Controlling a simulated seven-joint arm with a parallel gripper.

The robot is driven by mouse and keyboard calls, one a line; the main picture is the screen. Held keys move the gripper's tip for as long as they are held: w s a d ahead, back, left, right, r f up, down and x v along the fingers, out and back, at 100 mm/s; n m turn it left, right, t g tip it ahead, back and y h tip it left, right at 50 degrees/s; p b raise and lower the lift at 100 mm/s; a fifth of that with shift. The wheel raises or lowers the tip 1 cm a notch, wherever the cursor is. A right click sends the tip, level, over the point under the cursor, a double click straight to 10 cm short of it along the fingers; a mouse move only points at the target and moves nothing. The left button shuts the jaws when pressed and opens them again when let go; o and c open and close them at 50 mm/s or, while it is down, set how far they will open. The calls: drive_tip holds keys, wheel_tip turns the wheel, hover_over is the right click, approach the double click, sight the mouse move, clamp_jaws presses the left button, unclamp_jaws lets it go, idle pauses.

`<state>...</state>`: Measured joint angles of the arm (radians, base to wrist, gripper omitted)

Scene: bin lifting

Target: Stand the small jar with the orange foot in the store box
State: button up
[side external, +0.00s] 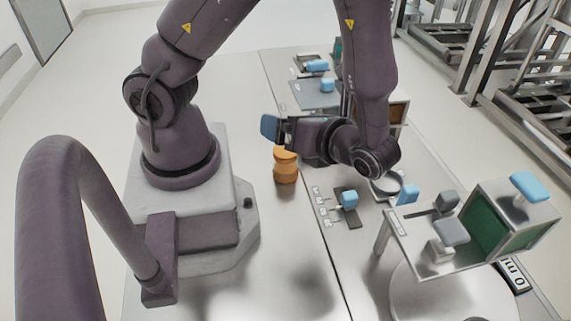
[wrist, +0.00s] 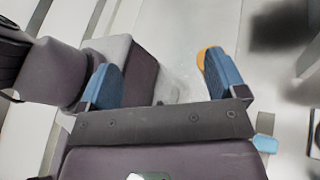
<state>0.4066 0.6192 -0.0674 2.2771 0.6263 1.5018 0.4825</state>
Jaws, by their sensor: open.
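An orange jar-like object (side external: 286,168) with a narrow waist stands upright on the metal table, near the base of my arm. No differently coloured foot can be told apart on it. My gripper (side external: 271,129) is above and slightly left of it in the side view, turned sideways, with a blue fingertip showing. In the wrist view my gripper (wrist: 160,75) has its two blue fingers wide apart with nothing between them. An orange edge (wrist: 202,60) shows just behind the right finger. I cannot tell for certain which container is the store box; a brown-sided box (side external: 398,111) is partly hidden behind my arm.
A metal stand with green panels (side external: 487,227) and blue and grey handles is at the right. A small panel with a blue knob (side external: 348,199) lies right of the orange object. More blue-handled fixtures (side external: 317,66) are at the back. The front table is clear.

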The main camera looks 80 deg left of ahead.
drive_tip(key=s+a+g+h, duration=0.1)
drive_tip(key=g+h, duration=0.1)
drive_tip(key=h, duration=0.2)
drive_tip(key=r+m+t+h, duration=0.1)
drive_tip(key=m+t+h, duration=0.2)
drive_tip(key=t+h, duration=0.6)
hover_over(285, 155)
drive_tip(key=a, duration=0.3)
drive_tip(key=shift+w+d+f, duration=0.15)
drive_tip(key=shift+f, duration=2.95)
drive_tip(key=shift+w+d+f, duration=0.1)
drive_tip(key=shift+d+f, duration=0.05)
drive_tip(key=shift+f, duration=2.95)
drive_tip(key=shift+d+f, duration=0.15)
drive_tip(key=shift+f, duration=2.45)
drive_tip(key=shift+c, duration=0.2)
